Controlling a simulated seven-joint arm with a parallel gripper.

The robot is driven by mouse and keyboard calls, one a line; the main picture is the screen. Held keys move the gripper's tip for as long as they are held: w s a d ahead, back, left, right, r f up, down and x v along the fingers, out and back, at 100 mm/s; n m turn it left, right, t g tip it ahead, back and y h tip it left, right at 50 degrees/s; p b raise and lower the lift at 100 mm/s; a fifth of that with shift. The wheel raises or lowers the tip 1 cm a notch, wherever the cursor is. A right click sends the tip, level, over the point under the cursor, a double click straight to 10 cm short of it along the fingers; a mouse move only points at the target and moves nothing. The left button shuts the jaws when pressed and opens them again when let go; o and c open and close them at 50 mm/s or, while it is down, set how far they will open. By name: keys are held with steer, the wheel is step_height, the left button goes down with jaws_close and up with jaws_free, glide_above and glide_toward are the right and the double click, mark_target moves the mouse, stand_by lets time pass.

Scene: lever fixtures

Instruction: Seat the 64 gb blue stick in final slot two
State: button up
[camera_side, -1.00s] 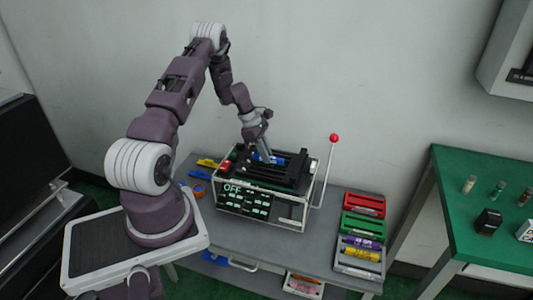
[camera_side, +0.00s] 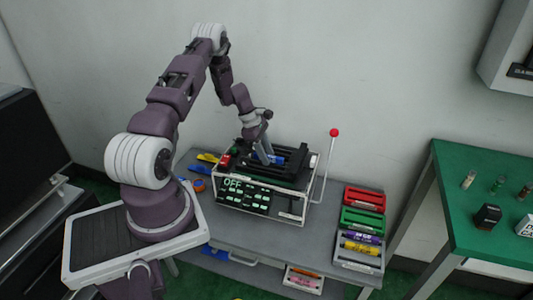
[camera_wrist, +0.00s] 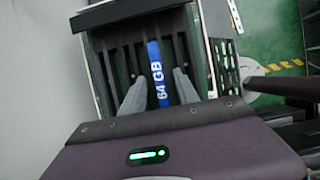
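The blue stick marked 64 GB (camera_wrist: 158,75) lies in one of several parallel channels of the black slotted rack (camera_wrist: 107,60) in the wrist view. I cannot tell that channel's number or whether the stick is fully seated. In the side view a bit of the blue stick (camera_side: 277,159) shows beside my fingers. My gripper (camera_wrist: 159,77) is open, with one grey finger on each side of the stick and a visible gap to it. In the side view my gripper (camera_side: 268,160) points down into the rack on top of the framed box.
The framed box has a panel reading OFF (camera_side: 232,183) and a lever with a red knob (camera_side: 334,132) at its right. Red (camera_side: 365,199), green (camera_side: 362,221) and grey (camera_side: 358,257) trays stand at the table's right.

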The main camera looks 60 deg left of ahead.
steer(key=v, duration=0.7)
steer(key=shift+r, duration=0.1)
steer(key=d+r+m+y, duration=0.1)
steer(key=d+r+m, duration=1.2)
steer(key=d+r, duration=1)
steer(key=s+d+r+m+y, duration=0.1)
steer(key=s+d+r+m, duration=0.6)
steer(key=s+d, duration=0.15)
steer(key=s+d+m+t+y, duration=0.1)
steer(key=s+d+m+t, duration=0.1)
steer(key=s+d+m, duration=0.2)
steer(key=s+m, duration=0.3)
steer(key=s, duration=0.4)
steer(key=shift+s, duration=0.35)
